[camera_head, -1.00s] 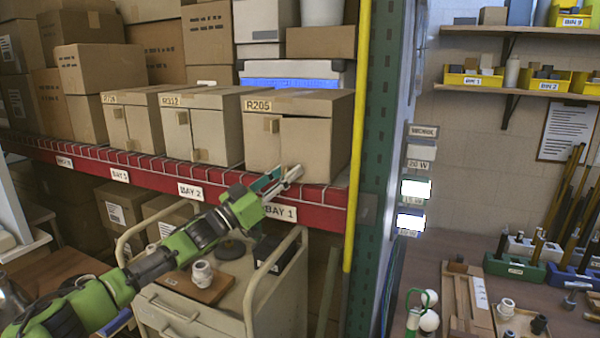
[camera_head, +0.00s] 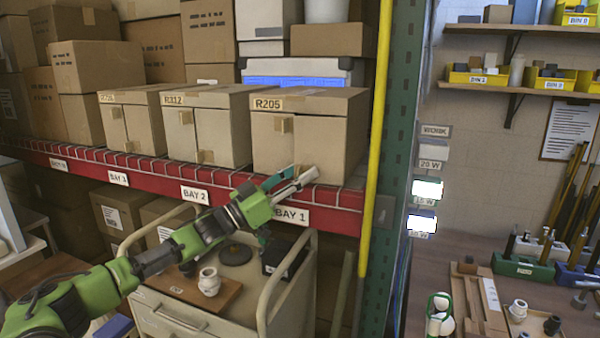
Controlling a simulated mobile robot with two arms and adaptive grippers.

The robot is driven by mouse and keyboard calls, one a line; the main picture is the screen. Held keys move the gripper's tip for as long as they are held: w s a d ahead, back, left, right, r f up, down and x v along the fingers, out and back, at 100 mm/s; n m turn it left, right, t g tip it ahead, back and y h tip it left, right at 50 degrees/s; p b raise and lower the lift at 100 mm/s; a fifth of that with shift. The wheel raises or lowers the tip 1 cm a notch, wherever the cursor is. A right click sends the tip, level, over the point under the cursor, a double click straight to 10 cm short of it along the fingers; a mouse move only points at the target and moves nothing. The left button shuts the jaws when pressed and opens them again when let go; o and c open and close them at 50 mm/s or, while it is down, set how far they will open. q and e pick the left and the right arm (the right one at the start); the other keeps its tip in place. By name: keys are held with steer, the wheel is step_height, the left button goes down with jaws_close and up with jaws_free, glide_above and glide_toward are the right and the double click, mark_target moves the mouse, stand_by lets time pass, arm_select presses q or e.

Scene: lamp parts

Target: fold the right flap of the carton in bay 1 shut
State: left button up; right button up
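The carton R205 (camera_head: 265,132) stands on the shelf above the BAY 1 label (camera_head: 291,215). Its right flap (camera_head: 325,145) lies close to flat with the front face, with a thin dark line along its upper edge. I cannot tell if it is fully flush. My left gripper (camera_head: 304,172) is in front of the carton's lower front, by the flap's lower left part. Its teal and grey fingers are apart and hold nothing. Whether a fingertip touches the flap cannot be told. My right gripper is not in view.
A yellow post (camera_head: 378,130) rises close on the right. A cream cart (camera_head: 185,322) with a white fitting (camera_head: 209,282) stands below my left arm.

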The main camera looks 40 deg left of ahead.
arm_select(q)
steer(key=shift+a+r, duration=0.1)
steer(key=shift+a, duration=0.05)
steer(key=shift+v, duration=3.95)
steer(key=shift+s, duration=0.1)
